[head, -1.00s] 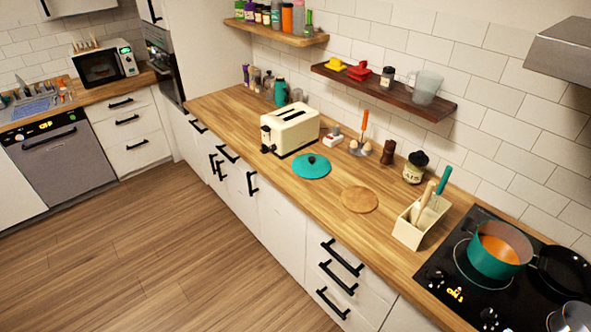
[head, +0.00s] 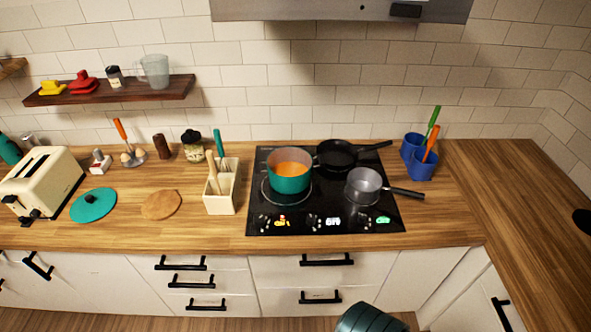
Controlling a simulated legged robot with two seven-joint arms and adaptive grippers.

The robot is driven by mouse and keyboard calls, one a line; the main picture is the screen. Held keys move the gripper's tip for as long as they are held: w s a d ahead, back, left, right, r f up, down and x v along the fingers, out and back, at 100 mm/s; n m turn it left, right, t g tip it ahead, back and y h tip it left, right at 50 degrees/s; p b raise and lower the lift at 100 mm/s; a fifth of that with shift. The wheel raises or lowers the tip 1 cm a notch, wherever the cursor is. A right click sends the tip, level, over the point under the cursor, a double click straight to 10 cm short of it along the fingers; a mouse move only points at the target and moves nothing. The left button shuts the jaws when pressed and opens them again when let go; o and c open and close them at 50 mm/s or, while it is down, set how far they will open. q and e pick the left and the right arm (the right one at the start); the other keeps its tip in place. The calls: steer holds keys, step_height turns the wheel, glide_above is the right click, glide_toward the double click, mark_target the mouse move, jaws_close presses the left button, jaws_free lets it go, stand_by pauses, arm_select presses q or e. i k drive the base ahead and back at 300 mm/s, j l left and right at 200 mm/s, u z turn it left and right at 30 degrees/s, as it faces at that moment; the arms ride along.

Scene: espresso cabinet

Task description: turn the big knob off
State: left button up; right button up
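The black cooktop (head: 325,208) is set in the wooden counter at the middle of the head view. Small dark knobs sit along its front edge: a left knob (head: 264,223), a middle knob (head: 316,222) and a right knob (head: 367,220). Beside them are lit marks, orange-red at the left, white at the middle and green at the right. The knobs are too small to tell which is the big one or how each is turned. Neither gripper shows. A dark ribbed rounded part at the bottom edge seems to be mine.
A teal pot (head: 289,184) with orange contents, a black pan (head: 337,155) and a grey saucepan (head: 366,188) stand on the cooktop behind the knobs. A utensil box (head: 221,201) stands left, blue holders (head: 421,166) right. The hood (head: 342,10) hangs above. The counter's front strip is clear.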

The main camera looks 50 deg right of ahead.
mark_target(259, 220)
steer(key=z, duration=2)
